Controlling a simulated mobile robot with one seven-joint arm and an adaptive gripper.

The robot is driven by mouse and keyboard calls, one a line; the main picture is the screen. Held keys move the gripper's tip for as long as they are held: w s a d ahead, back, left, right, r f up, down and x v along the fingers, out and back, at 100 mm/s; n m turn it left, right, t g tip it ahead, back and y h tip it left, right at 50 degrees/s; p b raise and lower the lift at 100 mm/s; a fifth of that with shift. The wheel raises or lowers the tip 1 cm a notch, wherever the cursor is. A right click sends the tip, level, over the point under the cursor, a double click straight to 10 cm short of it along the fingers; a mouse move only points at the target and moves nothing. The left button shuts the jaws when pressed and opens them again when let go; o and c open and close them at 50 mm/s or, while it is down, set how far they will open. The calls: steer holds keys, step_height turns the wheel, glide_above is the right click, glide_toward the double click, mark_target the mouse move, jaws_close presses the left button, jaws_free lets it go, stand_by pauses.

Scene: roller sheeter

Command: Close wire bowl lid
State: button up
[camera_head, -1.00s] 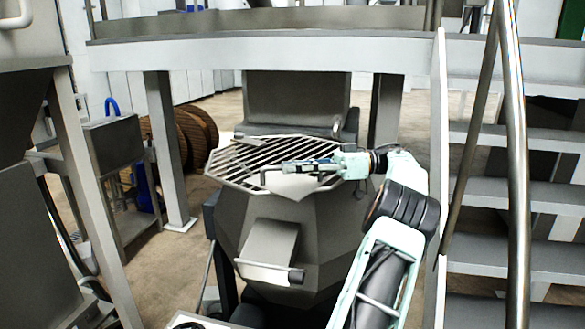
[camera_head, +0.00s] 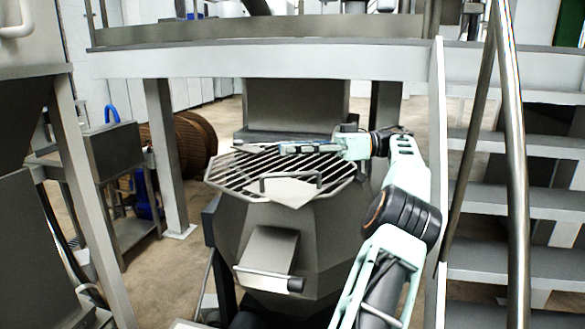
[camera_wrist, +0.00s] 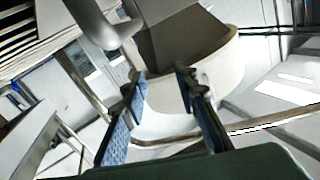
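The wire bowl lid (camera_head: 240,172) is a grate of dark bars in a light frame. It lies flat across the top of the grey faceted bowl (camera_head: 330,235) in the head view. Its bar handle (camera_head: 287,177) stands up near the front edge beside a solid plate. My gripper (camera_head: 250,148) is above the lid's rear part, pointing left, apart from the handle. In the wrist view my gripper (camera_wrist: 161,80) has its two blue-padded fingers spread, with nothing between them.
A chute with a front bar (camera_head: 268,258) sticks out of the bowl's front. A platform beam (camera_head: 270,65) crosses behind and above. Stairs with a handrail (camera_head: 515,150) stand at the right.

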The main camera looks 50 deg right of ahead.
steer(key=shift+r, duration=1.75)
